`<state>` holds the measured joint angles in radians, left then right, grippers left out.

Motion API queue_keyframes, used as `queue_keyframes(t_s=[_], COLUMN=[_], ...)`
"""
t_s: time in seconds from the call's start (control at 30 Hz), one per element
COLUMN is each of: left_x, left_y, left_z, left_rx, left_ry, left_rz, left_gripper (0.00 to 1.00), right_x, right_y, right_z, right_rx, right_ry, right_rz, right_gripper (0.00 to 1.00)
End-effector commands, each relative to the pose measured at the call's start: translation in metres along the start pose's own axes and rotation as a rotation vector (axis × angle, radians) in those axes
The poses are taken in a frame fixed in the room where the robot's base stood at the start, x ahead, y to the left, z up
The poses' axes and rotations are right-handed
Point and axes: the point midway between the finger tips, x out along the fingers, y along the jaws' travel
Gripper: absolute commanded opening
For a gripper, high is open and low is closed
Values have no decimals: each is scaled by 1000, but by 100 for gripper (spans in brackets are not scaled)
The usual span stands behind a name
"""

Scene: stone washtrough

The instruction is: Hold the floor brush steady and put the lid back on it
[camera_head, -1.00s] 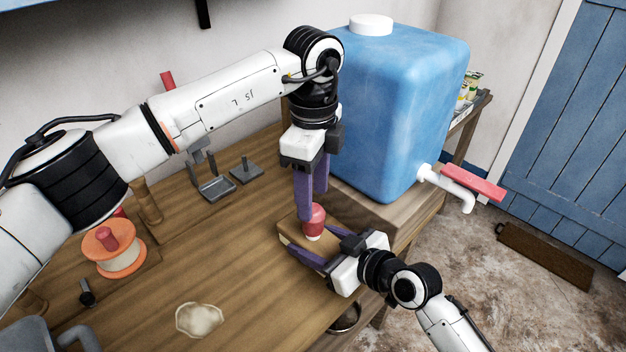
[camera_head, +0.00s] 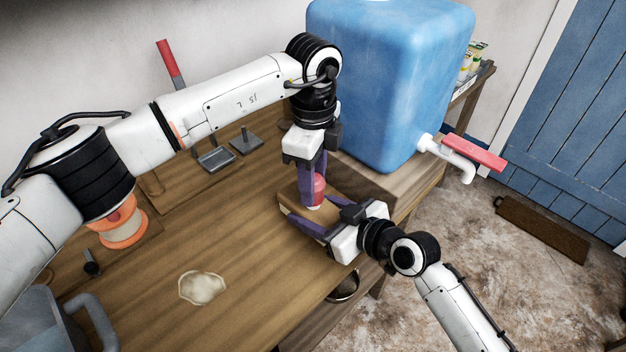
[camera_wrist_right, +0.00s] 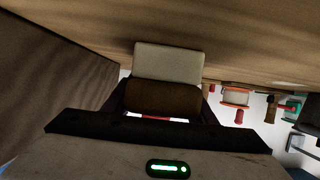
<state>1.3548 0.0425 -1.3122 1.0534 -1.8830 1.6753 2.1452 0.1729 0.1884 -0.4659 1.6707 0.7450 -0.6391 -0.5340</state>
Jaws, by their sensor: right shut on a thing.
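The floor brush (camera_head: 291,199) shows as a brown block near the table's right edge, partly hidden by my grippers. My right gripper (camera_head: 312,218) is shut on it from the lower right. In the right wrist view a brown piece (camera_wrist_right: 163,97) and a pale block (camera_wrist_right: 168,62) are in front of the jaws; I cannot tell which part each is. A red rounded piece with a pale lower rim, seemingly the lid (camera_head: 319,188), is upright over the block. My left gripper (camera_head: 313,190) points down with its purple fingers at the lid; whether they grip it is unclear, as is the lid's seating.
A big blue water tank (camera_head: 390,90) with a white tap and red handle (camera_head: 474,156) stands close behind and right. An orange spool (camera_head: 122,232), grey metal fittings (camera_head: 215,160) and a pale patch (camera_head: 202,287) are on the table.

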Motion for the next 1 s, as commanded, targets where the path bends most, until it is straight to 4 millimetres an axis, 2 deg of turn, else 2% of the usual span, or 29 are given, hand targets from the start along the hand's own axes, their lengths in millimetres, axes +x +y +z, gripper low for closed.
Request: queue_keyframes(t_s=[0.13, 0.27, 1.0], left_x=[0, 0, 1], left_y=[0, 0, 0], left_z=[0, 0, 0], left_rx=[46, 247, 1921], left_ry=[0, -1, 0], left_rz=[0, 0, 1], left_gripper=[6, 6, 6], right_x=[0, 0, 0], right_y=[0, 0, 0], right_z=[-1, -1, -1], right_rx=[0, 0, 1], right_ry=[1, 1, 1], right_rz=[0, 0, 1], right_gripper=[0, 0, 0])
